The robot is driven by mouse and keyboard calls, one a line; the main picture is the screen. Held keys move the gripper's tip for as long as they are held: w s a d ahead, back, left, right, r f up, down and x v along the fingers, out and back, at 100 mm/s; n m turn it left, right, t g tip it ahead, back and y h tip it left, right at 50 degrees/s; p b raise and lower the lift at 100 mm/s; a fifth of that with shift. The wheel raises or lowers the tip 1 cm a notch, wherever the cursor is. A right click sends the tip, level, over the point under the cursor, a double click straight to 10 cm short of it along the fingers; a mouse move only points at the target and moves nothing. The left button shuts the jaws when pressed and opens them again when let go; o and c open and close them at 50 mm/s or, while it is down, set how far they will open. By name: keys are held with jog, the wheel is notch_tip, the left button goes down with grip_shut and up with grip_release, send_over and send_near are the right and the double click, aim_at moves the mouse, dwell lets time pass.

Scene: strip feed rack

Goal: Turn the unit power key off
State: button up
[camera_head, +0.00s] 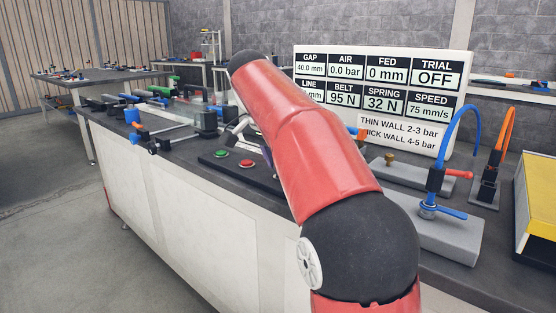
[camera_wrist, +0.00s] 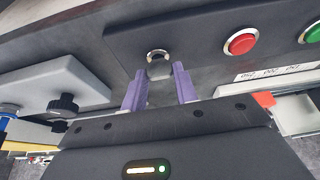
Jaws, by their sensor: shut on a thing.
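The power key (camera_wrist: 160,73) is a small grey piece in the wrist view, at a round metal-ringed key switch (camera_wrist: 158,54) on the dark control panel (camera_wrist: 205,66). My gripper (camera_wrist: 160,76) has two purple fingers, one on each side of the key, shut on it. The exact contact and the key's turn angle are hard to make out. In the head view my red arm hides the key and nearly all of the gripper. The dark panel (camera_head: 207,162) shows to the left of the arm.
A red button (camera_wrist: 241,43) and a green button (camera_wrist: 312,34) sit beside the switch. A grey block with a black knob (camera_wrist: 63,104) lies on the other side. The display board (camera_head: 450,107) reads TRIAL OFF and AIR 0.0 bar. Blue-handled valve (camera_head: 430,209) stands right of my arm.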

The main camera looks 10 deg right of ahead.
jog(key=shift+m, duration=0.3)
jog(key=o, duration=1)
jog(key=shift+v, duration=3.9)
jog(key=shift+w, duration=0.1)
